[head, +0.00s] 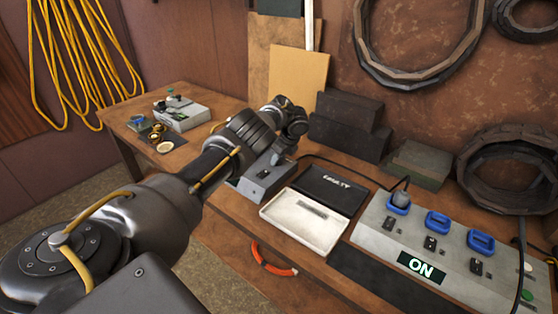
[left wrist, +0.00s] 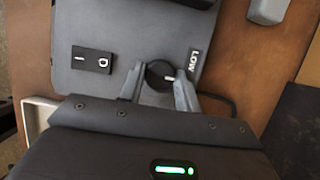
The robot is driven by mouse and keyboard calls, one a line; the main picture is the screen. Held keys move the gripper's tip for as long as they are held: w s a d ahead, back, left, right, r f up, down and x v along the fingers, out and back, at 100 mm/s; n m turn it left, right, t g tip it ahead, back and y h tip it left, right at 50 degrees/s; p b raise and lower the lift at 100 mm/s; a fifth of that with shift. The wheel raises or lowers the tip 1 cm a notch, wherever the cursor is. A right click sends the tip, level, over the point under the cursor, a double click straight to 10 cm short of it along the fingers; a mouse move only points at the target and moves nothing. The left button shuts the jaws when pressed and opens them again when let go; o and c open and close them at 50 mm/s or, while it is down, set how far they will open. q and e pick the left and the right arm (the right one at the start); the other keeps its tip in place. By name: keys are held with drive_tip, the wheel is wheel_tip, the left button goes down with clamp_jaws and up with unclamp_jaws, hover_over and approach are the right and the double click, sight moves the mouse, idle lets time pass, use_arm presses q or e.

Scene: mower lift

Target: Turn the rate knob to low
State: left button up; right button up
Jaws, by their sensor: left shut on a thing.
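The rate knob (left wrist: 157,72) is a dark round knob on a grey device (left wrist: 125,25). My left gripper (left wrist: 159,86) is shut on it, with one grey finger on each side. A short white mark on the knob points to the right in the left wrist view, toward the side where the LOW label (left wrist: 193,60) is printed. Whether it lines up exactly with the label is hard to tell. A black I/O switch (left wrist: 92,60) is left of the knob. In the head view the device (head: 262,181) is partly hidden by my left arm, and the knob is hidden.
An open case (head: 306,222) lies right of the device. A power strip (head: 455,250) with blue sockets and an ON display is further right. Dark blocks (head: 345,125) stand behind. Another grey box (head: 182,115) is at the left.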

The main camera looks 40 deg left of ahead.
idle(0.4)
use_arm(q)
drive_tip(key=o, duration=1)
drive_tip(key=shift+r, duration=0.1)
drive_tip(key=v, duration=1)
drive_tip(key=shift+d+r, duration=0.1)
drive_tip(key=shift+r, duration=0.2)
